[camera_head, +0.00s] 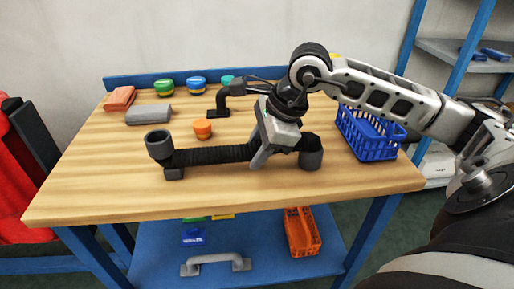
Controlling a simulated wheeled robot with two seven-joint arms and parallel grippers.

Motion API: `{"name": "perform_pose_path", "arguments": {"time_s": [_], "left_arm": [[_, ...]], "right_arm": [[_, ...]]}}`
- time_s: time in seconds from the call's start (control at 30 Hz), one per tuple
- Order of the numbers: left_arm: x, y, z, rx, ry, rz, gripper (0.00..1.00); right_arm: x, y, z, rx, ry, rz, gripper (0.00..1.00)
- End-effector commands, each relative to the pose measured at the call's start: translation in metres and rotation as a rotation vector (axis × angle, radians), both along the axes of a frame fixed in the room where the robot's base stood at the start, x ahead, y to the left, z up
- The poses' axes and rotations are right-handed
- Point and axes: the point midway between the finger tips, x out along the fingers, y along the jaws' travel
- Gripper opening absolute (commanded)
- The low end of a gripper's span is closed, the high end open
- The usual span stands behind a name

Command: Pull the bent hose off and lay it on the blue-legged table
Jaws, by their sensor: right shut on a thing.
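The bent hose (212,155) is a black ribbed tube with dark grey cuffs at its two ends. It lies along the front part of the blue-legged table (105,202), its left cuff pointing up. My right gripper (262,158) comes in from the right and is shut on the hose, right of its middle. The gripper hides part of the hose there. The hose is at the tabletop; whether its whole length touches the wood I cannot tell. My left gripper is not in view.
A blue basket (367,134) stands right of the hose. An orange cap (202,128), a grey block (149,114), a reddish block (119,98) and several coloured lids stand behind it. The lower shelf holds an orange basket (302,232) and a grey handle (215,262). The tabletop's front left is clear.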

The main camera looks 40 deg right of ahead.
Motion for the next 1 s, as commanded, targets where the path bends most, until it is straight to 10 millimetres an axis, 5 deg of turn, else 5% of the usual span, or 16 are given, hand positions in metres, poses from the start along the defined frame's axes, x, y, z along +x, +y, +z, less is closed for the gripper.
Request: {"name": "perform_pose_path", "arguments": {"time_s": [0.33,0.37,0.43,0.63,0.73,1.0], "left_arm": [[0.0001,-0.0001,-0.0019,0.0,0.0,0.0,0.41],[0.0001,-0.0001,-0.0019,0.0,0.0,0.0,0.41],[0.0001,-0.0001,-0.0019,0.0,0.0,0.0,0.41],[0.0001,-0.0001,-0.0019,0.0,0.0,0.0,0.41],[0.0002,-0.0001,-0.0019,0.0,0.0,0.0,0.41],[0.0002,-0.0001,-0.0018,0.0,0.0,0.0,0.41]], "right_arm": [[0.0001,0.0,0.0022,0.0,-0.001,0.0,0.05],[0.0001,0.0,0.0022,0.0,-0.001,0.0,0.43],[0.0001,0.0,0.0022,0.0,-0.001,0.0,0.6],[0.0001,-0.0001,0.0019,0.0,-0.001,0.0,0.6],[-0.0001,-0.0001,0.0014,-0.001,0.0,0.0,0.82],[0.0,-0.0001,0.0015,0.0,0.0,0.0,0.82]]}}
